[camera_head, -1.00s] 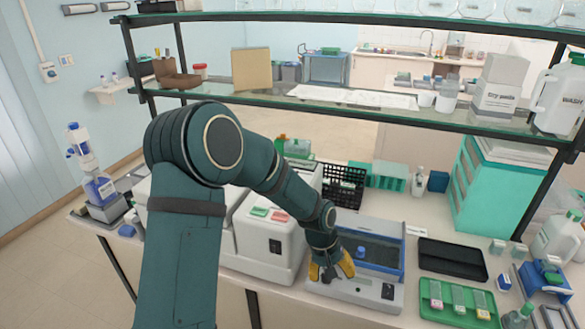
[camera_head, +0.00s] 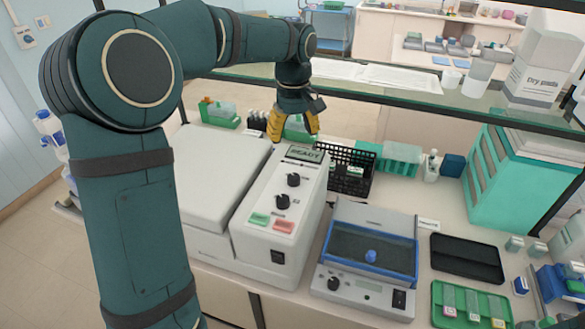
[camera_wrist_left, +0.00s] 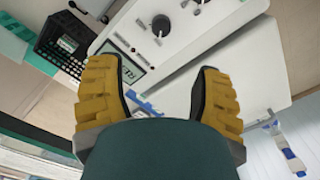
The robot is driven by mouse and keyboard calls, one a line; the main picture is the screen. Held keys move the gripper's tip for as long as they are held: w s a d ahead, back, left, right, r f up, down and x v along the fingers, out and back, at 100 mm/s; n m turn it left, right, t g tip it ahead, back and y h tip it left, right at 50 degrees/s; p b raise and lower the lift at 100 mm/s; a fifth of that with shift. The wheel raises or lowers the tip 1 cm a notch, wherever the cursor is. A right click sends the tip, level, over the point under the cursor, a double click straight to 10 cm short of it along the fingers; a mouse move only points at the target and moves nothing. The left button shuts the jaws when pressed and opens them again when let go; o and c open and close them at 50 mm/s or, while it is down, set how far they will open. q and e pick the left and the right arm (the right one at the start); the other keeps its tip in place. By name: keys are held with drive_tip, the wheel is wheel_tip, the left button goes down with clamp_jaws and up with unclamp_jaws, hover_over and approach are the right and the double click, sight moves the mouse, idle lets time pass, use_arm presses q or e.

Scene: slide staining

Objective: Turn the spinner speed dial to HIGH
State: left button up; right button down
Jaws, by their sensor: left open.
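The spinner (camera_head: 262,255) is a white machine with a wide lid on its left and a sloped control panel. The panel carries a display reading READY (camera_head: 305,154), an upper black dial (camera_head: 293,180), a lower black dial (camera_head: 282,201), and green and red buttons. The dial labels are too small to read. My left gripper (camera_head: 292,130) is open and empty, with yellow fingers, above the panel's back end near the display. In the left wrist view, a dial (camera_wrist_left: 160,25) shows beyond the fingertips, apart from them. My right gripper is not in view.
A blue-framed rocker (camera_head: 372,250) with its own black knob stands right of the spinner. A black basket (camera_head: 350,168) stands behind, close to the gripper. The glass shelf (camera_head: 400,88) crosses near the arm. A black tray (camera_head: 466,258) and green slide tray (camera_head: 446,318) lie at right.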

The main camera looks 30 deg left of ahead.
sight(294, 176)
use_arm(q)
drive_tip(key=f, duration=1.3)
drive_tip(key=shift+s+d+f, duration=0.15)
drive_tip(key=shift+s+f, duration=0.05)
clamp_jaws()
